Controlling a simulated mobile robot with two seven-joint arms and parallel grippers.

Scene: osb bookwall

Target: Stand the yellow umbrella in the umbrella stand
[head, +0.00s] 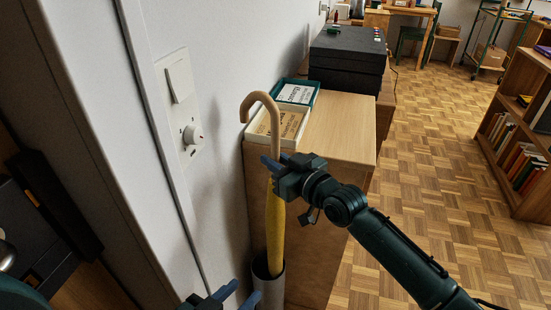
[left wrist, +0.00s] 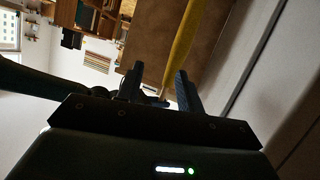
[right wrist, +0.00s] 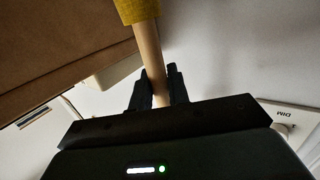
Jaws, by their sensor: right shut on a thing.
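The yellow umbrella (head: 277,235) is upright beside the wall, with its pale wooden crook handle (head: 262,98) on top. Its lower end goes down into the mouth of the grey cylindrical umbrella stand (head: 270,292); the tip is hidden. My right gripper (head: 277,174) is shut on the straight wooden shaft just above the yellow cloth. The right wrist view shows the shaft (right wrist: 152,62) between its fingers (right wrist: 155,88). My left gripper (head: 232,292) is low at the bottom edge, left of the stand, open and empty. The left wrist view shows the umbrella (left wrist: 180,38) beyond its spread fingers (left wrist: 156,88).
A wooden cabinet (head: 335,130) stands right behind the umbrella, with open trays (head: 282,125) and black cases (head: 345,60) on top. The wall with a switch and dimmer (head: 190,134) is close on the left. Parquet floor on the right is free, up to a bookshelf (head: 520,130).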

